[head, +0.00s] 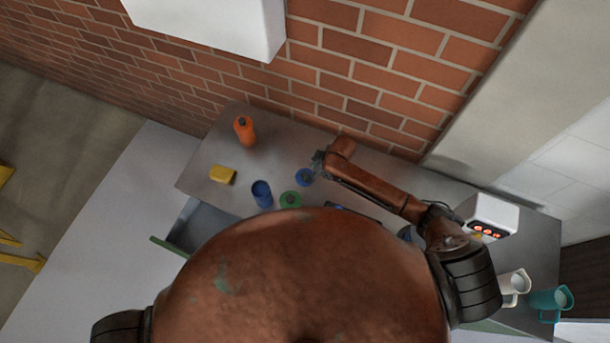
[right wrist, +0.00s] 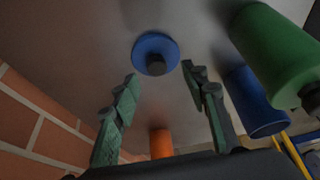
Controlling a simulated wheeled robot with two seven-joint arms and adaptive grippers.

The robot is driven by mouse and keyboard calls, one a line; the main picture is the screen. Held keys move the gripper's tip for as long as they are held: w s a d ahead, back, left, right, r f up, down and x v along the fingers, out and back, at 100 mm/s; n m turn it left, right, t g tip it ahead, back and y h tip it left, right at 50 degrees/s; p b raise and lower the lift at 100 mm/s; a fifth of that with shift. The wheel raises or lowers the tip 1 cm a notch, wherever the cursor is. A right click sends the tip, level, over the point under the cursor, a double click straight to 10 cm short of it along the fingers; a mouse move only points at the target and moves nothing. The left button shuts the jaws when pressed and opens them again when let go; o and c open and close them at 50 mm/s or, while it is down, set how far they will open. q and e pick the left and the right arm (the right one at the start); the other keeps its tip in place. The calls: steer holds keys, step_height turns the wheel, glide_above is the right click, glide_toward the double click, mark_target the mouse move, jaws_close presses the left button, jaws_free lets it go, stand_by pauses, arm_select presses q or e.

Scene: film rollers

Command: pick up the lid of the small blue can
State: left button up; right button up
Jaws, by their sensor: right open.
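A round blue lid with a dark knob (head: 304,177) lies on the grey table near the middle in the head view. In the right wrist view the blue lid (right wrist: 145,44) shows its knob just beyond and between the fingertips. A taller blue can (head: 262,193) stands to its left; it also shows in the right wrist view (right wrist: 255,103). I cannot tell whether the lid rests on a low can or directly on the table. My right gripper (head: 319,162) is open and empty beside the lid, apart from it. My left gripper is not in view.
A green can with a dark knob (head: 290,199) stands close to the lid. An orange bottle (head: 244,131) and a yellow block (head: 222,174) are at the table's left. A white device with red digits (head: 489,217) and two pitchers are at the right. A brick wall (head: 330,95) borders the back.

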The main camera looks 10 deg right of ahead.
mark_target(305, 174)
steer(key=x, duration=0.4)
steer(key=shift+w+p, duration=0.35)
steer(key=shift+w+a+f, duration=0.1)
steer(key=shift+a+f, duration=0.1)
steer(key=shift+f, duration=0.35)
steer(key=shift+c, duration=0.5)
jaws_close()
